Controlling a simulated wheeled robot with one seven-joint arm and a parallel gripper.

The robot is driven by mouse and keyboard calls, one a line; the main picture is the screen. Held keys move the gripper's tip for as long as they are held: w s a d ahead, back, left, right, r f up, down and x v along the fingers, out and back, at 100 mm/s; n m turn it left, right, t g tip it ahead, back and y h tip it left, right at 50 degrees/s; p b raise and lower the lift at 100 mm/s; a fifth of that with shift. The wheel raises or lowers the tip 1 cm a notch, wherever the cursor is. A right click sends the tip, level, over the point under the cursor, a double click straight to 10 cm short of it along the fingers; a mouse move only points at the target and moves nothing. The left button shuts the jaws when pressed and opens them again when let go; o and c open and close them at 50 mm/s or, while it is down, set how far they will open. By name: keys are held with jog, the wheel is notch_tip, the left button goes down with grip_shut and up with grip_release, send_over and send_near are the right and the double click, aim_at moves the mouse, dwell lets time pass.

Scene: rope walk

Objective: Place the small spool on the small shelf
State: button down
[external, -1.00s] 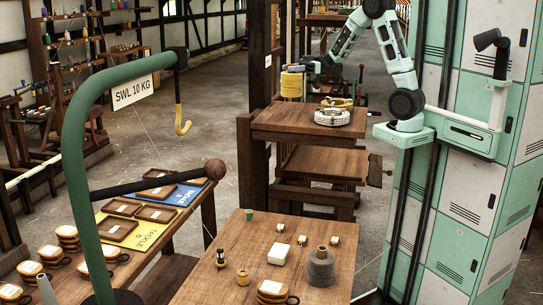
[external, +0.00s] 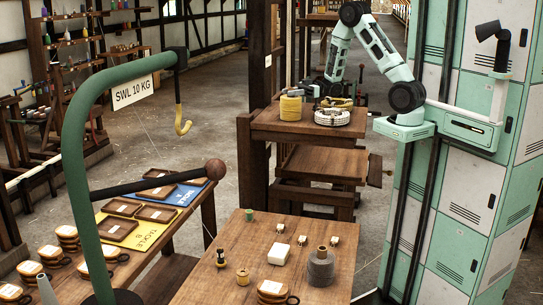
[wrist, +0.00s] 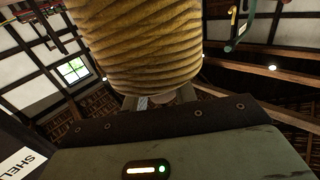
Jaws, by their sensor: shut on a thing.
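A yellow rope-wound spool (wrist: 140,45) fills the top middle of the wrist view, right against my gripper (wrist: 160,102). My gripper is shut on it, with the fingertips mostly hidden behind the dark edge of the hand. In the external view the yellow spool (external: 291,106) is at the back left of a raised wooden shelf board (external: 270,126), with my gripper (external: 308,91) beside and behind it. I cannot tell whether its underside touches the board. A white sign with the letters SHEL (wrist: 18,163) shows in the wrist view.
A pale rope coil (external: 332,117) and a yellow-green bundle (external: 336,102) lie on the board, right of the spool. A dark post (external: 260,60) stands at the left. A lower board (external: 322,162) sits beneath. The front table (external: 225,275) holds several small items.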

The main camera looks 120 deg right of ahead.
jog(key=shift+f, duration=0.1)
jog(key=c, duration=1.1)
grip_release()
jog(key=s+b, duration=0.3)
jog(key=s, duration=0.2)
notch_tip(320, 180, up, 7)
jog(key=shift+r+b, duration=0.1)
jog(key=shift+b, duration=0.35)
